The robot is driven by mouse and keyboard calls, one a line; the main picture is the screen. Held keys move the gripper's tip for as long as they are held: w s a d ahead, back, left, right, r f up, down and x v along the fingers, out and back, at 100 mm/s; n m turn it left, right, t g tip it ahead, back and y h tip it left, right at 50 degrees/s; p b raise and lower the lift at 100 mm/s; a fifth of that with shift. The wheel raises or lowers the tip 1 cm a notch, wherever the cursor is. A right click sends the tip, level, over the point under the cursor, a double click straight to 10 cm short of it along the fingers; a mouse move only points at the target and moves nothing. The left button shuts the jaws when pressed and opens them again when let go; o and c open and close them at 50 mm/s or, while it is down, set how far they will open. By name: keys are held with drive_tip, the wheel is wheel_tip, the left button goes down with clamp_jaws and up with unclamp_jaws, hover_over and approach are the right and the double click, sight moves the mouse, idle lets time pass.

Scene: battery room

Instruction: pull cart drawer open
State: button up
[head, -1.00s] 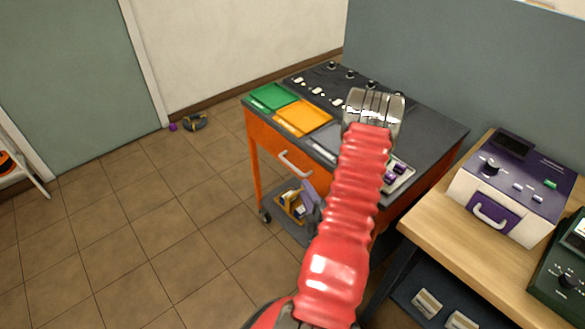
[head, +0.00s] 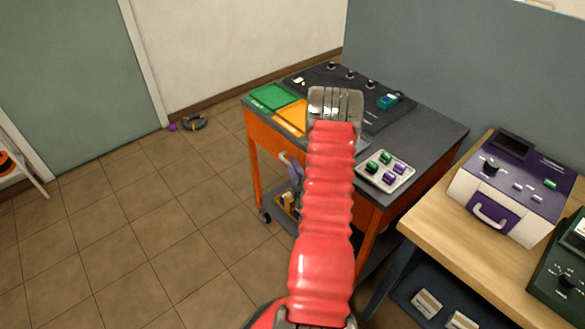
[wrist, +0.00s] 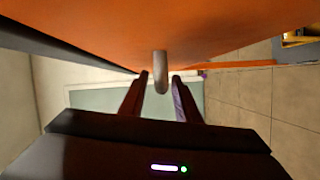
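The orange cart (head: 370,195) has a dark top and an orange drawer front (head: 268,140), which looks flush with the cart body. Its pale grey bar handle (head: 285,156) is partly covered by my gripper (head: 296,172) in the head view. In the wrist view the handle (wrist: 160,72) shows end-on, hanging from the orange drawer front (wrist: 220,25). My gripper (wrist: 160,80) is open there, one finger on each side of the handle, with small gaps visible. My red arm hides part of the drawer front in the head view.
The cart top carries a green tray (head: 270,96), an orange tray (head: 292,116), a panel with knobs, a teal meter (head: 389,101) and a plate of buttons (head: 385,171). A wooden bench (head: 450,228) with devices stands right. Open tiled floor (head: 150,230) lies left.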

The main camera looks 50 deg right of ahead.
drive_tip(key=shift+w+d, duration=0.2)
drive_tip(key=shift+w, duration=0.05)
drive_tip(key=shift+c, duration=0.3)
clamp_jaws()
drive_tip(key=shift+a+f, duration=0.1)
drive_tip(key=shift+a, duration=0.05)
